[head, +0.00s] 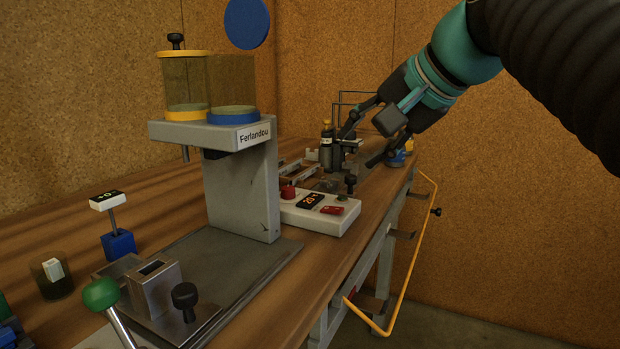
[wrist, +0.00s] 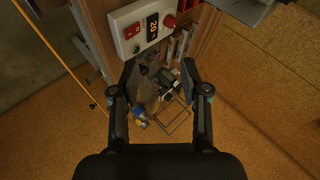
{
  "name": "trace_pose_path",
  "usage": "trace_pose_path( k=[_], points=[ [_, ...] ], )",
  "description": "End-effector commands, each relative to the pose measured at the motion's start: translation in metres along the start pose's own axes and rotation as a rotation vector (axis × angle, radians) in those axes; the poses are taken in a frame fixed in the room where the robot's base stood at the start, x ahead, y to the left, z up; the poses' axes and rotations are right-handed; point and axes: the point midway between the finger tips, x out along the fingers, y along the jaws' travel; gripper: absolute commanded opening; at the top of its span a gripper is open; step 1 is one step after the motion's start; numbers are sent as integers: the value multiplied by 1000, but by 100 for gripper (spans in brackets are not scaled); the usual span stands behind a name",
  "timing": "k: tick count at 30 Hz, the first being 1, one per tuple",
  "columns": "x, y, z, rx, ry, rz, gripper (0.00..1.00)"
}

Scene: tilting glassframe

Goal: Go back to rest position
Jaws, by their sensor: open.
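My gripper (head: 362,142) is at the upper right of the head view, at the end of my teal and black arm. It is above the far right part of the workbench and points down to the left. In the wrist view my gripper (wrist: 160,95) has its two fingers wide apart with nothing held between them. Below and beyond the fingers are a dark bottle-like item (head: 326,148) and small metal fixtures. I cannot tell the exact gap between the fingers and these items.
The wooden bench (head: 335,250) carries a grey stand with two containers (head: 240,185), a control box reading 20 (head: 325,212), and a green-knobbed lever (head: 101,294). A yellow rail (head: 408,270) juts from the front edge. A blue disc (head: 247,22) shows above. The floor at right is clear.

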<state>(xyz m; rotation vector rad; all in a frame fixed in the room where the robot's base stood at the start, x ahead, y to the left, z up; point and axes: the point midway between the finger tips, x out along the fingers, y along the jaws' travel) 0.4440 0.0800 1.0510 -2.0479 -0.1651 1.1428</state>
Motion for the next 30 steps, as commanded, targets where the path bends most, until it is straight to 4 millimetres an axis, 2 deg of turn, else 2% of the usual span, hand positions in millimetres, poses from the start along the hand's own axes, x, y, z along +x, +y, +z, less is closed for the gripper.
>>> trace_pose_path(
  k=[1,8,15,18,21,24,30],
  points=[
    [8,21,12,-26,6,38,45],
    [43,120,59,-188,23,221,45],
    [75,228,118,-406,-4,398,45],
    [84,265,140,-492,-23,453,45],
    [91,292,156,-556,-41,491,45],
    [95,308,165,-595,-52,512,45],
    [97,315,169,-614,-58,523,45]
  ],
)
